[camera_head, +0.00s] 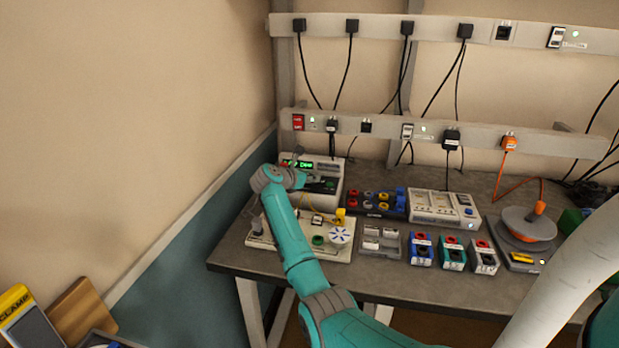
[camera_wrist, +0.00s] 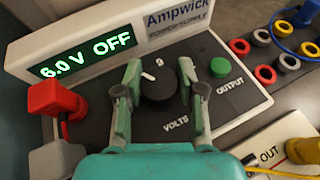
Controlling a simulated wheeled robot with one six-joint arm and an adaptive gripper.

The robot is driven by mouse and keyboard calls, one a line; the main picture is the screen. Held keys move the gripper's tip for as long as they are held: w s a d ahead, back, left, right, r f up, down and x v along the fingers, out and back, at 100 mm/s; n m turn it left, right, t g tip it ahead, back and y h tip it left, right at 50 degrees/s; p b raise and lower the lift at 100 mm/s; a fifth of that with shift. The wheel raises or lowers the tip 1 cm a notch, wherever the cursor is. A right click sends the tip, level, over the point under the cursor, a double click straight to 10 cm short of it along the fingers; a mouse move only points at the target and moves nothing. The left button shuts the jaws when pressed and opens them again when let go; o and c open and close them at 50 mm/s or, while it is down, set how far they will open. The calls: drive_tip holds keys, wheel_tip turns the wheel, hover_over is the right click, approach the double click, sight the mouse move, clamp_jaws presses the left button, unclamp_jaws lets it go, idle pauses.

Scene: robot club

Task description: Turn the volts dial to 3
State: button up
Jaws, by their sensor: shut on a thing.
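The grey power supply (camera_head: 330,165) stands at the back left of the bench. In the wrist view its green display (camera_wrist: 88,56) reads 6.0 V OFF. The black volts dial (camera_wrist: 158,86) sits on its sloped face above the word VOLTS. The dial's white pointer mark points to the upper left; one numeral, seemingly a 9, shows above it. My gripper (camera_wrist: 160,92) is shut on the dial, one finger on each side. The fingers hide the other scale numbers. In the head view my gripper (camera_head: 312,184) is at the supply's front and partly covers the dial.
A green OUTPUT button (camera_wrist: 219,67) is close right of the right finger. Red and grey plugs (camera_wrist: 56,98) stand at the left. Several coloured sockets (camera_wrist: 280,58) are at the right.

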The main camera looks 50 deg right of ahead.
drive_tip(key=n+t+y, duration=0.1)
drive_tip(key=n+t, duration=0.3)
drive_tip(key=shift+t, duration=0.4)
drive_tip(key=shift+n+t+y, duration=0.8)
drive_tip(key=shift+n+t, duration=0.6)
drive_tip(key=shift+f, duration=0.1)
drive_tip(key=o, duration=1.1)
drive_tip(key=shift+o, duration=0.2)
drive_tip(key=shift+a, duration=0.1)
drive_tip(key=v, duration=1.1)
drive_tip(key=shift+s+a, duration=0.25)
drive_tip(key=shift+s, duration=0.1)
